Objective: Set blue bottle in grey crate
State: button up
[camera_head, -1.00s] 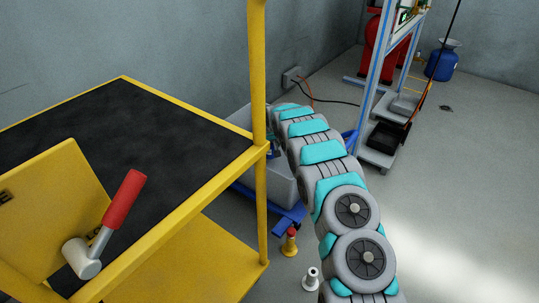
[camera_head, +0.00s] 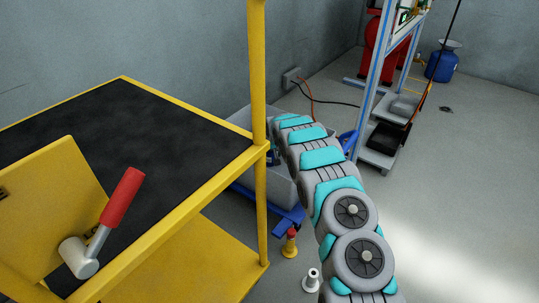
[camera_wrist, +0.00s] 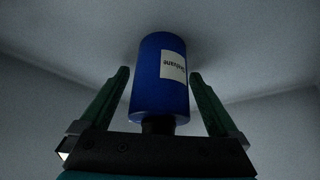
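The blue bottle (camera_wrist: 155,85) with a white label is between the two fingers of my gripper (camera_wrist: 160,75) in the wrist view. Its dark neck is toward the palm and its base points away, against grey surfaces. The fingers are spread, with a narrow gap on each side of the bottle. In the head view, the grey crate (camera_head: 282,188) is behind the yellow cart's post, and my arm reaches over it. A small dark blue patch (camera_head: 271,157) there may be the bottle. My gripper is hidden in the head view.
The yellow cart (camera_head: 200,215) with a black top fills the left, with a red-handled hammer (camera_head: 110,225) on it. A blue base (camera_head: 290,222) is under the crate. A red-topped yellow piece (camera_head: 290,243) and a white piece (camera_head: 312,280) stand on the floor.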

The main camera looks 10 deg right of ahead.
jog(key=shift+r, duration=0.1)
jog(key=shift+s+r, duration=0.2)
jog(key=shift+r, duration=0.35)
jog(key=s+d+r+g+p, duration=0.1)
jog(key=s+r+g, duration=0.1)
jog(key=s+r, duration=1.25)
jog(key=s+d+r+g+p, duration=0.1)
jog(key=s+d+r, duration=0.1)
jog(key=s+r, duration=1.2)
jog(key=s+a+g, duration=0.2)
jog(key=s+g, duration=0.2)
jog(key=s, duration=3.5)
jog(key=shift+s+a+r+g, duration=0.25)
jog(key=shift+s+r+g, duration=0.1)
jog(key=shift+s+g, duration=0.05)
